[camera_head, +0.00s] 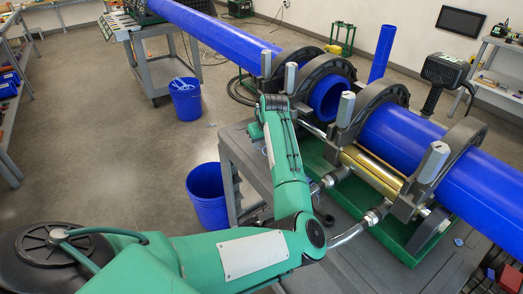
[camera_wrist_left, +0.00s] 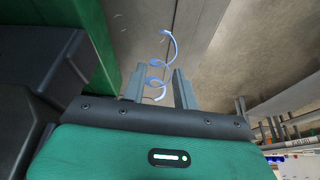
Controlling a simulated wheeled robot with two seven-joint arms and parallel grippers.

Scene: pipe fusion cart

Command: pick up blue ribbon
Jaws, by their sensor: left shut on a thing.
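The blue ribbon (camera_wrist_left: 157,82) is a thin, light-blue curl. In the left wrist view it lies between the two grey fingers of my left gripper (camera_wrist_left: 160,86), with a loose loop reaching out past the fingertips. The gripper is shut on the ribbon. In the head view my left forearm reaches up over the grey cart (camera_head: 236,150), and its far end is beside the pipe clamps. The fingers and the held ribbon are not clear there. My right gripper is in neither view.
A fusion machine with dark ring clamps (camera_head: 322,65) holds large blue pipes (camera_head: 405,135) right of my arm. A blue bucket (camera_head: 207,195) stands left of the cart. Another bucket (camera_head: 186,100) farther back holds light-blue curls. Open floor (camera_head: 110,140) lies left.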

